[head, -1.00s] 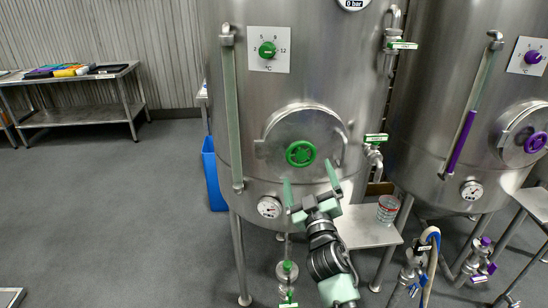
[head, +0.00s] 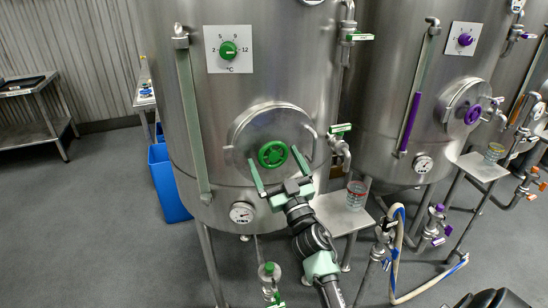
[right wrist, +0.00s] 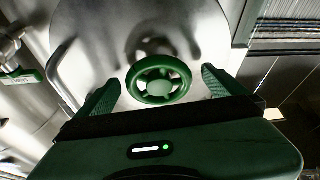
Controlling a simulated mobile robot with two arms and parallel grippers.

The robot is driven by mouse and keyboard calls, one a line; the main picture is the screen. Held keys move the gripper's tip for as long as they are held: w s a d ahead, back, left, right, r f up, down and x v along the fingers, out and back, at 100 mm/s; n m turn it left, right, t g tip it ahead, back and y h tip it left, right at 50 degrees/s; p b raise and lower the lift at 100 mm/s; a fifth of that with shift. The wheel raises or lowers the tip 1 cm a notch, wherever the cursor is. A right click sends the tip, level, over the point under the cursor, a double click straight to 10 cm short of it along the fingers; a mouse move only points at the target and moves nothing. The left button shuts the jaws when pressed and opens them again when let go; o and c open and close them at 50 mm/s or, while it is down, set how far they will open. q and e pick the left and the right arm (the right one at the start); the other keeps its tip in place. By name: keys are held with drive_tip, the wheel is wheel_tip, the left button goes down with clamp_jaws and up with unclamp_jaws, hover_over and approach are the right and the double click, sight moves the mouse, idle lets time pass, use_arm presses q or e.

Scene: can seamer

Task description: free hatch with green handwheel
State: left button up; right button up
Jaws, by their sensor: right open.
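The green handwheel (head: 272,154) sits at the middle of the round steel hatch (head: 240,130) on the front of the left tank. The hatch looks closed. My right gripper (head: 278,168) is open, its two pale green fingers pointing up at the wheel from below. In the right wrist view the handwheel (right wrist: 158,80) shows between the two spread fingers (right wrist: 160,88), with gaps on both sides and nothing held. Whether the fingertips reach the wheel's depth cannot be told. My left gripper is not in view.
A green-handled valve (head: 340,130) is right of the hatch. A small steel shelf (head: 338,222) holds a clear jar (head: 356,195). A dial gauge (head: 242,213) is below left. A second tank has a purple handwheel (head: 473,114). A blue bin (head: 170,190) stands at left.

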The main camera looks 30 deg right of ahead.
drive_tip(key=shift+w+d+r, duration=0.1)
drive_tip(key=shift+d, duration=0.05)
drive_tip(key=c, duration=1.4)
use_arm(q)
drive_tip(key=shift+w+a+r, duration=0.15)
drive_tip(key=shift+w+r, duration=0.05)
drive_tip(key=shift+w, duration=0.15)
use_arm(e)
drive_tip(key=shift+o, duration=0.2)
